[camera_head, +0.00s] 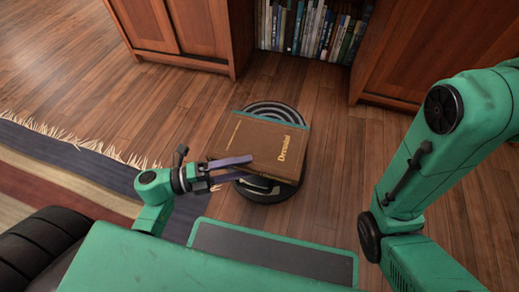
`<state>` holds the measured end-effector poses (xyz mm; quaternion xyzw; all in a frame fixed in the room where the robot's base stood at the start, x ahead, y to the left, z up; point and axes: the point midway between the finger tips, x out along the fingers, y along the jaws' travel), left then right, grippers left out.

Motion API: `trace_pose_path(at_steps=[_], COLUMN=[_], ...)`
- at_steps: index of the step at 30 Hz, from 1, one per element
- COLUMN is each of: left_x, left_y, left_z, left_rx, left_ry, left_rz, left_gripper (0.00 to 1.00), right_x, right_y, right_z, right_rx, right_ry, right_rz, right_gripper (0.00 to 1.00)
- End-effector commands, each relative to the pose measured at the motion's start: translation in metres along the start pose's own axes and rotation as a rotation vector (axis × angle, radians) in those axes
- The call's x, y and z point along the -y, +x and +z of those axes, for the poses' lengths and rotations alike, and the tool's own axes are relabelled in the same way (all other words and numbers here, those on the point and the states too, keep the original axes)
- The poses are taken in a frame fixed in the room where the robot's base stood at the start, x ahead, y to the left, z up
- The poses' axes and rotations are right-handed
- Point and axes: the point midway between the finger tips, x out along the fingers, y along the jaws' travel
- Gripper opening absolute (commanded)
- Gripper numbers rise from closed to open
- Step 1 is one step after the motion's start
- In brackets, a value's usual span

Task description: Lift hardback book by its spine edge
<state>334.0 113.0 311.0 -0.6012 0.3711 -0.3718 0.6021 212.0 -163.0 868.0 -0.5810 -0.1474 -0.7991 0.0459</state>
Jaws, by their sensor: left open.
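A brown hardback book (258,143) with gold lettering lies flat, slightly turned, on a round black ribbed stand (272,110). Its teal strip shows along the far edge. My left gripper (247,167) is at the book's near left edge with its jaws open. One finger overlaps the cover in the picture and the other shows just below the near edge. I cannot tell whether either finger touches the book. My right gripper is not in view; only my right arm shows at the right.
Wooden cabinets (200,28) stand at the back, with a shelf of upright books (310,28) between them. A striped fringed rug (62,176) lies at the left. The wooden floor (335,135) right of the book is clear.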

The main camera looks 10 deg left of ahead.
Motion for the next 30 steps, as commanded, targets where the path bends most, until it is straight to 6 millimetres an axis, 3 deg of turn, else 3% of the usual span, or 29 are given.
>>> trace_pose_path(at_steps=[3, 9, 10, 15, 16, 30], left_x=[-0.003, 0.0, -0.001, -0.001, -0.001, -0.001], left_y=[0.017, 0.019, 0.019, 0.019, 0.019, 0.019], left_z=[0.0, 0.0, 0.0, 0.0, 0.0, 0.0], left_rx=[0.0, 0.0, 0.0, 0.0, 0.0, 0.0], left_ry=[0.0, -0.003, -0.003, -0.004, -0.004, -0.004], left_rz=[-0.002, 0.001, 0.001, 0.001, 0.001, 0.002], left_gripper=[0.72, 0.72, 0.69, 0.04, 0.0, 0.0], right_x=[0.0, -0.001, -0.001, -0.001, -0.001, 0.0], right_y=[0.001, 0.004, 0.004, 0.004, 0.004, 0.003], right_z=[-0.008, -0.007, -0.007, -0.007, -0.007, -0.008], right_rx=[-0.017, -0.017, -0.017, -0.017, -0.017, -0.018], right_ry=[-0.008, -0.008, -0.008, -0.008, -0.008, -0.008], right_rz=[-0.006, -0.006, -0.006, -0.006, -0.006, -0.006], right_gripper=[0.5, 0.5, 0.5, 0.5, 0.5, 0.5])
